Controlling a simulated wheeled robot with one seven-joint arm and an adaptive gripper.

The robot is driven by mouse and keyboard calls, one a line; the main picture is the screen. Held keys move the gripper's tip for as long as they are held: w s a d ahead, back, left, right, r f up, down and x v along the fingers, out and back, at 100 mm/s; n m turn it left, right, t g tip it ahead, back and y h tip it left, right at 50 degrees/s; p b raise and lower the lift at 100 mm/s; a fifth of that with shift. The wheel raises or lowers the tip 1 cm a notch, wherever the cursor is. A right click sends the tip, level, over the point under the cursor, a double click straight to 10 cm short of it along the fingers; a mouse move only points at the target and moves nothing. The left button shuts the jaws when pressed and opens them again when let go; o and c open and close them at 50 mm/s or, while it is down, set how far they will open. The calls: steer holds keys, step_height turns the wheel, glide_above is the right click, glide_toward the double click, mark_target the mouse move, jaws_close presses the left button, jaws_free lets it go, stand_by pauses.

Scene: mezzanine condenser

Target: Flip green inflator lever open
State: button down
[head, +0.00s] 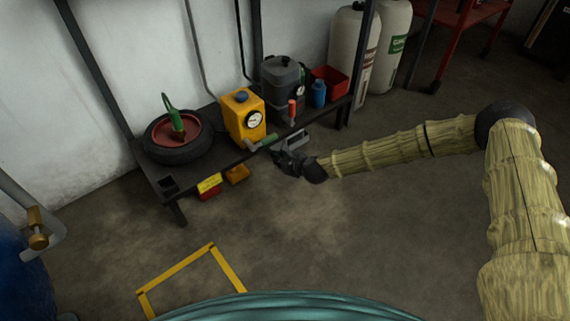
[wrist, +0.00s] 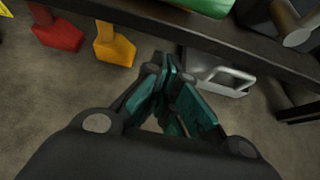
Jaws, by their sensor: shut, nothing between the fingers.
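The yellow inflator (head: 243,118) with a round gauge stands on a dark low bench. A green lever (head: 263,143) sticks out at its lower front, over the bench edge, pointing right. Part of a green shape, likely this lever (wrist: 207,6), shows at the top of the wrist view above the dark edge. My gripper (head: 279,157) is just below and right of the lever, in front of the bench edge. In the wrist view its teal fingers (wrist: 168,65) are together and empty. I see no contact with the lever, but cannot judge the gap exactly.
A tyre on a red rim (head: 164,143) stands left on the bench (head: 157,177). A dark grey canister (head: 283,78), a red-handled lever (head: 292,110) and a blue bottle (head: 318,93) stand right. A grey handled item (wrist: 222,76) is beside my fingers. Open floor lies in front.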

mark_target(264, 142)
steer(key=shift+w+a+r+b, duration=0.1)
steer(key=shift+w+r+b, duration=0.1)
steer(key=shift+r, duration=0.4)
steer(key=shift+w+a+r+b, duration=0.15)
steer(key=shift+r+b, duration=0.1)
steer(key=shift+r, duration=0.4)
steer(key=shift+w+a+r+b, duration=0.1)
steer(key=shift+r+b, duration=0.1)
steer(key=shift+r, duration=0.4)
steer(key=shift+r+p, duration=0.25)
steer(key=shift+p, duration=0.2)
